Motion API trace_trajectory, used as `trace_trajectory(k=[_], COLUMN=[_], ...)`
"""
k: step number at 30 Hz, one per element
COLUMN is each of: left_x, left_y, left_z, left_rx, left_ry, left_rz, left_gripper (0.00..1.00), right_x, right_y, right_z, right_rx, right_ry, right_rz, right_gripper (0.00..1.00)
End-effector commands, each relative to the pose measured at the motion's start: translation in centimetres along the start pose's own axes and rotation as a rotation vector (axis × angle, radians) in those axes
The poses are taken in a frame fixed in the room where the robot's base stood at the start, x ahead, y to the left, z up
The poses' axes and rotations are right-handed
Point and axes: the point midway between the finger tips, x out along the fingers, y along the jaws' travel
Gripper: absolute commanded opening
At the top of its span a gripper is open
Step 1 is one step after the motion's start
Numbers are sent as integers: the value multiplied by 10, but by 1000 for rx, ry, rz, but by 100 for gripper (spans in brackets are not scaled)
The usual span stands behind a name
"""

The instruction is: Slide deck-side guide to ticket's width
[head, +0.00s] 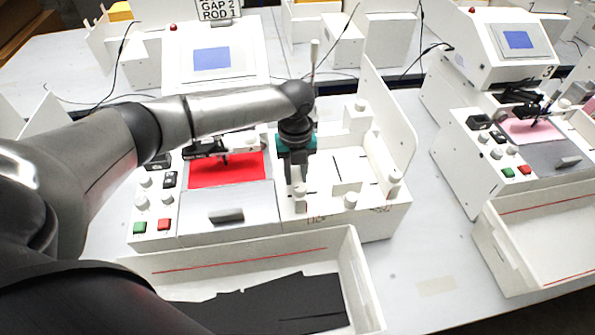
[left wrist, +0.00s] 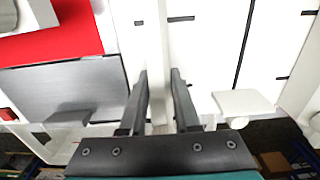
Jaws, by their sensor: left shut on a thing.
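My left gripper (head: 297,188) reaches down over the white feeder bay (head: 398,205) on the right side of the plotter, beside its deck. Its two dark fingers, seen in the left wrist view (left wrist: 160,78), are shut on a narrow white upright piece, which looks like the deck-side guide (left wrist: 157,62). The fingers hide much of it. To its right is a flat white surface with black lines (left wrist: 207,48); I cannot tell whether a ticket lies on it. A white block (left wrist: 243,102) stands farther right. My right gripper is not in view.
The red sheet (head: 227,171) and grey deck plate (head: 225,207) lie left of the gripper. A tall white side panel (head: 388,112) stands at the right. A white tray (head: 353,262) with black material is in front. Another plotter (head: 492,60) stands farther right.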

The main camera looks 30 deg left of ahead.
Motion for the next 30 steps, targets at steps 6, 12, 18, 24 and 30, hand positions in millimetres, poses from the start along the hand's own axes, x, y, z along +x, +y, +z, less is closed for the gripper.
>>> trace_trajectory(k=[6, 12, 18, 24, 30], left_x=[-1, 0, -3, -31, -80], left_y=[0, 0, 0, 0, 0], left_z=[1, 1, 0, 1, 2], left_rx=[-3, -1, 0, 1, 0], left_ry=[-2, -2, -2, -4, -6], left_rz=[0, 0, -1, -2, -3], left_gripper=[49, 60, 60, 60, 60], right_x=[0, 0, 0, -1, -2], right_y=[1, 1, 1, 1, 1], right_z=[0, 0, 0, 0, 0], right_rx=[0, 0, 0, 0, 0], right_ry=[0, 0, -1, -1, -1], right_rz=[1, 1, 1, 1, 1], right_gripper=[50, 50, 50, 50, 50])
